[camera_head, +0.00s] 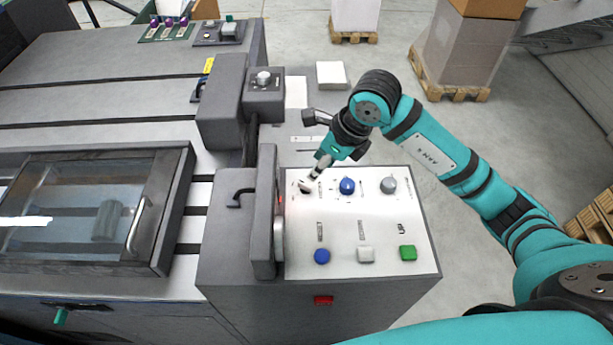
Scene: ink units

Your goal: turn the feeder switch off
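The white control panel (378,225) has a row of three rotary switches along its top. My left gripper is not in view.
Below the switches are a blue button (322,256), a white button (365,254) and a green button (407,253). A grey upright housing (262,215) borders the panel on the left. A red button (323,300) is on the front face. Pallets with boxes (455,60) stand behind.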

